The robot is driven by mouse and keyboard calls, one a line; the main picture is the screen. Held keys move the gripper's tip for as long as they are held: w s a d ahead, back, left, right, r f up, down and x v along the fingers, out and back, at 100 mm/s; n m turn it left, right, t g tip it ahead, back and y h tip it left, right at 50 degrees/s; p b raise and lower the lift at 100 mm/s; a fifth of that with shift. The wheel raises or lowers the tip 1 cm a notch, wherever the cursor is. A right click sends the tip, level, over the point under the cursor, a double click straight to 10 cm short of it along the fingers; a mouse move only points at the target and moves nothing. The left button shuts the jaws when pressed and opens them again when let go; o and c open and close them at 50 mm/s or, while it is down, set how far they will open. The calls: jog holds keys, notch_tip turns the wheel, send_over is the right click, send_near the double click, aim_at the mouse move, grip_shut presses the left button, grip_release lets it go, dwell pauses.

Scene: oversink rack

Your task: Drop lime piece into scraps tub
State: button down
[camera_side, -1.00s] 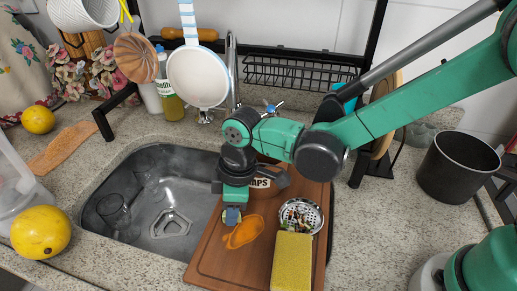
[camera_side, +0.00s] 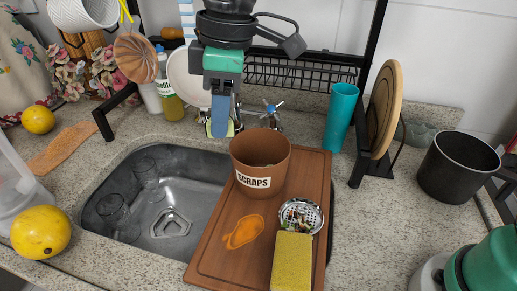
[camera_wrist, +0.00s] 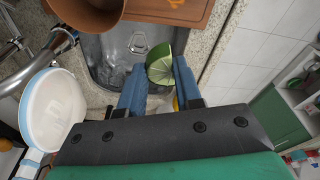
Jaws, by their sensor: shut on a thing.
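The lime piece (camera_wrist: 160,66) is a green wedge with pale cut flesh, held between the blue fingers of my gripper (camera_wrist: 158,84) in the wrist view. In the side view, my gripper (camera_side: 222,128) points down, raised behind and left of the tub, and only a pale green edge of the lime piece shows. The scraps tub (camera_side: 260,178) is a brown round pot with a white SCRAPS label, upright and open on the cutting board (camera_side: 213,255). The tub also shows at the upper left of the wrist view (camera_wrist: 92,14).
A yellow sponge (camera_side: 292,262) and a sink strainer (camera_side: 301,216) with scraps sit on the board. The sink (camera_side: 180,190) with glasses lies left. A white pan (camera_side: 186,78) hangs close by my gripper. A teal cup (camera_side: 341,118) and a faucet stand behind.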

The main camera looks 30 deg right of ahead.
jog(key=shift+r, duration=0.2)
jog(key=w+d+f, duration=0.2)
jog(key=w+d, duration=0.1)
jog(key=d, duration=0.2)
jog(key=w+d+f, duration=0.3)
jog(key=d, duration=0.3)
jog(key=shift+s+f, duration=0.1)
jog(key=shift+f, duration=2.75)
jog(key=c, duration=0.5)
grip_release()
